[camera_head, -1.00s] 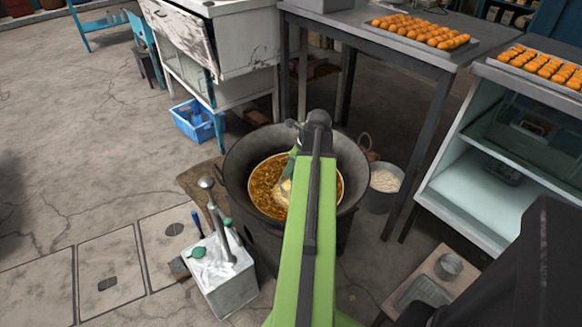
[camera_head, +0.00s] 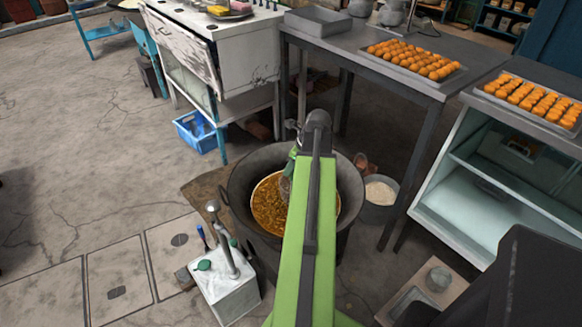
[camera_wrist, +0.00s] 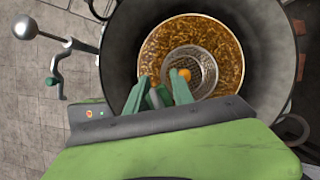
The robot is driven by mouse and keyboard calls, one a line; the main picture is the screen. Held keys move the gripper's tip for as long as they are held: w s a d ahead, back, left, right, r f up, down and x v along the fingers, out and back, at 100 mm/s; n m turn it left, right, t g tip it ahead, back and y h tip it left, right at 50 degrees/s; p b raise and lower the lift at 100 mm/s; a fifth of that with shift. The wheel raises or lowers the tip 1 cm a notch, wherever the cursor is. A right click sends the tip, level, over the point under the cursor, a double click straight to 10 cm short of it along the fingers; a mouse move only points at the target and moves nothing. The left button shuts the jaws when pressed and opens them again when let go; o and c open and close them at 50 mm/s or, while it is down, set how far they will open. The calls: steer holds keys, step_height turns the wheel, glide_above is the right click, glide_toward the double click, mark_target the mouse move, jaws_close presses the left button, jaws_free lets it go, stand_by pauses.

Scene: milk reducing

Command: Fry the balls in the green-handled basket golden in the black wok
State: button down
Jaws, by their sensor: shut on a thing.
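The black wok (camera_head: 247,182) holds bubbling golden-brown oil; its dark wall also shows in the wrist view (camera_wrist: 120,62). My gripper (camera_wrist: 163,92) is over the wok's near side, shut on the green handle (camera_wrist: 156,98) of the basket. The grey wire basket (camera_wrist: 205,72) is within the oil area; its depth is hard to judge. One round orange-golden ball (camera_wrist: 185,73) shows by the right finger, at the basket. Other balls in it cannot be made out. In the head view my arm hides much of the wok and basket (camera_head: 285,188).
A white box (camera_head: 228,297) with a metal lever stands left of the wok. A pail of pale powder (camera_head: 380,193) stands to the right. Trays of orange balls (camera_head: 415,60) (camera_head: 530,100) rest on the tables at right. A blue crate (camera_head: 196,132) lies behind.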

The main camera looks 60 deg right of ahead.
steer(key=shift+r+p, duration=2.25)
steer(key=shift+r, duration=0.45)
step_height(320, 180, up, 4)
steer(key=p, duration=0.4)
steer(key=shift+r, duration=0.2)
steer(key=shift+f, duration=0.2)
